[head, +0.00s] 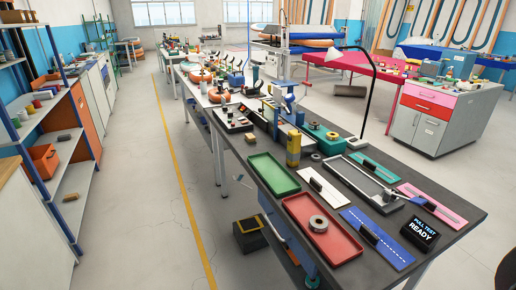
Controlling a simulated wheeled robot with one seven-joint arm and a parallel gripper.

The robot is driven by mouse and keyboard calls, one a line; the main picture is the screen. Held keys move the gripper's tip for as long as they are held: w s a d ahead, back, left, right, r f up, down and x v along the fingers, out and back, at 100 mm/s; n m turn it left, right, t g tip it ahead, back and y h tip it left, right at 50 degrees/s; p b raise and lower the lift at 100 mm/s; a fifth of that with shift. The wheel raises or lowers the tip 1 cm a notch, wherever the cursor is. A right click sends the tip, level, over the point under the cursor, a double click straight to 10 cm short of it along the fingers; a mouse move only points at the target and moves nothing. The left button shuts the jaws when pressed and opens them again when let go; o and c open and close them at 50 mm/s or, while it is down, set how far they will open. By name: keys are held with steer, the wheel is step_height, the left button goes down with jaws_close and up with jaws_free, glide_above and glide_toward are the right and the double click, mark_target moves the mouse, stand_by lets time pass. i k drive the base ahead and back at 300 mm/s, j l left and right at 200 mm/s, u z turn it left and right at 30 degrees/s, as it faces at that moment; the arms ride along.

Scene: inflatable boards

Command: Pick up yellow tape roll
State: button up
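I cannot clearly make out a yellow tape roll. The nearest yellow thing is an upright yellow block or cylinder (293,152) on the dark workbench, just behind the green tray (270,176); whether it is tape is unclear. A grey-beige ring-shaped roll (318,223) lies flat in the red tray (345,247) at the near end of the bench. A small grey ring (315,157) lies beside the yellow thing. My gripper is not in view.
The long dark workbench (455,215) holds a blue mat (385,238), a black "PULL TEST READY" sign (419,234) and a framed tray (350,178). A black box (249,236) stands on the floor. The aisle by the yellow line (185,185) is clear.

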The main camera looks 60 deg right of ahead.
mark_target(332, 137)
steer(key=i+j+u, duration=0.55)
steer(key=i, duration=0.15)
steer(key=i+z, duration=0.3)
steer(key=i+j+z, duration=0.2)
steer(key=i+z, duration=0.35)
steer(key=z, duration=0.25)
steer(key=i+z, duration=0.2)
steer(key=z, duration=0.2)
steer(key=i+z, duration=0.2)
steer(key=z, duration=0.25)
steer(key=i+j+z, duration=0.15)
steer(key=z, duration=0.25)
steer(key=i+j+z, duration=0.1)
steer(key=z, duration=0.3)
steer(key=i+j+z, duration=0.15)
steer(key=z, duration=0.25)
steer(key=i+j+z, duration=0.2)
steer(key=z, duration=0.25)
steer(key=i+j+z, duration=0.1)
steer(key=j+z, duration=0.15)
steer(key=z, duration=0.15)
steer(key=i+j+z, duration=0.1)
steer(key=j+z, duration=0.15)
steer(key=z, duration=0.15)
steer(key=i+j+z, duration=0.1)
steer(key=j+z, duration=0.6)
steer(key=i+j, duration=0.05)
steer(key=j, duration=0.05)
